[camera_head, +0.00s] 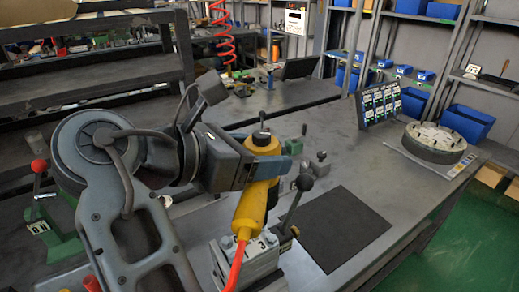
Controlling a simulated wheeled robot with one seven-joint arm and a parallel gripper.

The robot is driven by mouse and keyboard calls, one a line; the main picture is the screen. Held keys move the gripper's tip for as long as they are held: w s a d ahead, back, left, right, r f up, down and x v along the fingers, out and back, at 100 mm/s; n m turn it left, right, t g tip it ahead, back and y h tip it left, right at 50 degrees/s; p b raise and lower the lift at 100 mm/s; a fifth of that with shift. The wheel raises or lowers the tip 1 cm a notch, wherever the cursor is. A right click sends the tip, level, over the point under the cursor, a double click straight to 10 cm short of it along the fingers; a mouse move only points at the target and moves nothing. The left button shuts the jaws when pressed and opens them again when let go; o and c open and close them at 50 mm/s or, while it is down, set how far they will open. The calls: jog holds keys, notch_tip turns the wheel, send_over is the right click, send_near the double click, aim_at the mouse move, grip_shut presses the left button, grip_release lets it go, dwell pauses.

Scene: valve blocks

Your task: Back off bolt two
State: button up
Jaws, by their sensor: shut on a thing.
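My gripper (264,170) is shut on a yellow power tool (252,211), its blue-grey fingers across the tool's upper body. The tool tilts slightly, and a red cable (236,266) trails from its lower end toward the bottom edge. A pale grey valve block (262,266), marked with a 3, stands on the bench below and behind the tool. A black-knobbed lever (293,208) rises at its right. The tool and cable hide part of the block. I cannot make out bolt two, or whether the tool touches any bolt.
A dark mat (345,230) lies bare on the bench to the right. Small levered fittings (318,165) stand behind the tool. A label board (380,102) and a round tray (436,152) are at the far right. A green fixture (55,235) with a red-knobbed lever stands at left.

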jog(key=shift+f, duration=0.95)
dwell(4.5)
jog(key=shift+r, duration=0.2)
